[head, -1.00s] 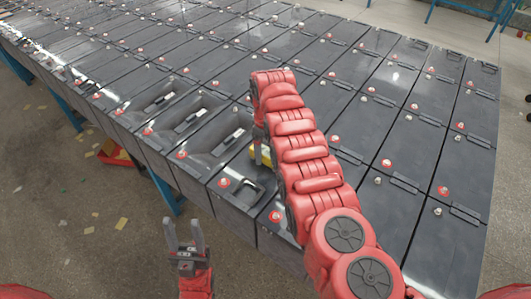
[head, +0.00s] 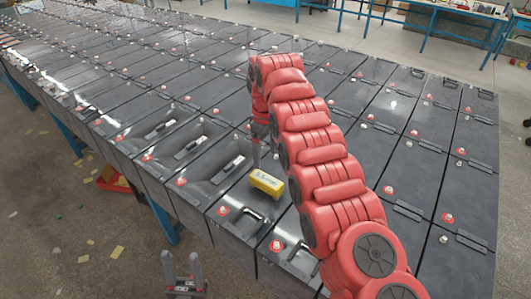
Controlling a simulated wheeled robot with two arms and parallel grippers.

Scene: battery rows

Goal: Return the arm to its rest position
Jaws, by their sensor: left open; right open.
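My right arm reaches in from the lower right and arches over the battery rows. Its gripper (head: 256,158) points down at the arm's far end, partly hidden by my wrist, open and apart from the yellow block. The yellow block (head: 266,183), with dark lettering on its side, lies on a dark battery top near the front edge, just in front of this gripper. My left gripper (head: 182,273) is at the bottom left, over the floor in front of the batteries. Its two fingers point up, open and empty.
Rows of dark batteries with red terminals (head: 276,245) fill the middle. Several near ones have recessed tops with handles (head: 228,168). A red and yellow object (head: 113,180) lies on the floor at left. Blue-legged tables (head: 455,12) stand at the back.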

